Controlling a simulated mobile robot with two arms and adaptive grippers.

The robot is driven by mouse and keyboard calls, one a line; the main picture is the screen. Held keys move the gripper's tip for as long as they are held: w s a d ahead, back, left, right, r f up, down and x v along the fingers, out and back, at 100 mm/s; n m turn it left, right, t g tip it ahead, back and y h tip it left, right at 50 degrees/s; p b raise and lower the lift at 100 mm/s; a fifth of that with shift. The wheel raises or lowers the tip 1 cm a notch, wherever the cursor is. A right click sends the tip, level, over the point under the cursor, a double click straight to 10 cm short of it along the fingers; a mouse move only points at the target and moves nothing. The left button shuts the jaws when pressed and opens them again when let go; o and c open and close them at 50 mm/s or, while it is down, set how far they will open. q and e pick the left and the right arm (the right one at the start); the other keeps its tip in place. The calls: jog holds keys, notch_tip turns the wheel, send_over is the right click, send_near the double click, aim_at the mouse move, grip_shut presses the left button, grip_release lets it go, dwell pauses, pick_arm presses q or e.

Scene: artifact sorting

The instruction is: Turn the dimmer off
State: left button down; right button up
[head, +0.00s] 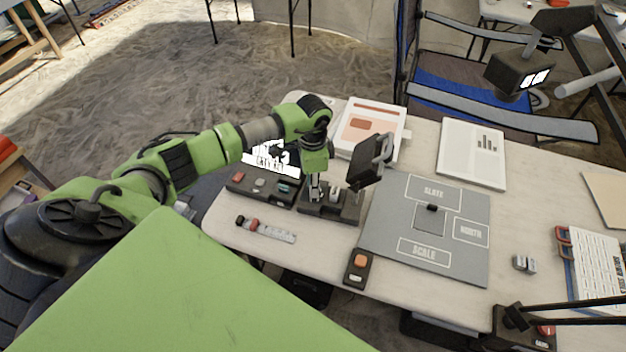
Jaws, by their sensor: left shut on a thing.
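My left gripper (316,192) reaches down over a dark control box (345,212) on the table. Its fingers are shut at a small pale control on top of this box, which they partly hide. I cannot read a label that says it is the dimmer. A second pale control (335,190) stands upright just right of the fingers. A dark lamp-like head (370,160) rises behind the box.
A box with several buttons (262,188) and a lit display (270,160) stand left. A grey labelled mat (390,230) lies right, and a small box with an orange button (357,268) is in front.

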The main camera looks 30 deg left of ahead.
pick_arm(q)
jog(key=shift+a, duration=0.1)
dwell(0.5)
jog(key=c, duration=1.8)
grip_release()
jog(key=shift+c, duration=0.2)
notch_tip(320, 180, up, 12)
jog(key=shift+s, duration=0.15)
